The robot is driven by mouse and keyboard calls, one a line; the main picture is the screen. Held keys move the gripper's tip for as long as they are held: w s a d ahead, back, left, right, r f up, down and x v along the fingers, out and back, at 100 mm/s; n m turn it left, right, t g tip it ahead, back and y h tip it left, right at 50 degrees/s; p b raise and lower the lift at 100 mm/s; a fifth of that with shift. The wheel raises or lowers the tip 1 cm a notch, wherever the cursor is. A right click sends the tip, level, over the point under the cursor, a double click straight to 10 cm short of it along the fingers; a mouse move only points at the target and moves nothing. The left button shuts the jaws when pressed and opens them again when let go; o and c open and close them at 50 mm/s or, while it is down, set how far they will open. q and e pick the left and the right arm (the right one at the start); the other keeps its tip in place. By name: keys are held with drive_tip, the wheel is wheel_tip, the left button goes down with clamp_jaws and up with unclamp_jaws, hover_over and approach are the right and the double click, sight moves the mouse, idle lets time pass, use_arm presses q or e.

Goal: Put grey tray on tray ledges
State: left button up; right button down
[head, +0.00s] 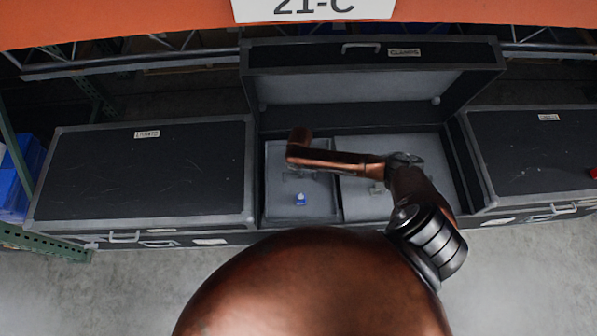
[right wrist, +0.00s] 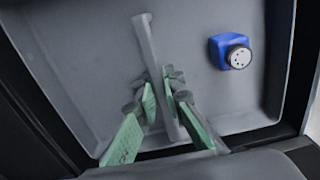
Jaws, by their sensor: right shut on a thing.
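The grey tray (head: 277,206) is a shallow, rimmed tray at the left side of the open middle case (head: 470,55) in the head view. A small blue item with a round dark-dotted face (head: 300,200) lies in it. In the right wrist view the tray (right wrist: 85,55) fills most of the picture, with the blue item (right wrist: 222,50) at its upper right. My right gripper (right wrist: 163,92) is shut on the tray's upright grey divider or handle, a green pad on each side. In the head view my arm partly covers the gripper (head: 299,173). The ledges are not clearly visible. My left gripper is out of view.
Another grey panel or tray (head: 362,207) lies at the right in the open case, partly behind my arm. Closed black cases stand left (head: 150,185) and right (head: 535,155). The open lid (head: 370,55) rises behind. An orange beam (head: 130,20) crosses the top.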

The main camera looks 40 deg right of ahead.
drive_tip(key=shift+w, duration=0.1)
drive_tip(key=shift+f, duration=0.15)
drive_tip(key=c, duration=2.5)
unclamp_jaws()
drive_tip(key=shift+f, duration=0.1)
drive_tip(key=o, duration=0.5)
drive_tip(key=shift+c, duration=0.2)
use_arm(q)
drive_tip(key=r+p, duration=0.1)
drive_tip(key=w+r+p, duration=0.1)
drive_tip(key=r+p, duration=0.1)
drive_tip(key=p, duration=0.1)
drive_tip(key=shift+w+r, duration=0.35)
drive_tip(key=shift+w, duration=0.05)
use_arm(e)
wheel_tip(320, 180, up, 12)
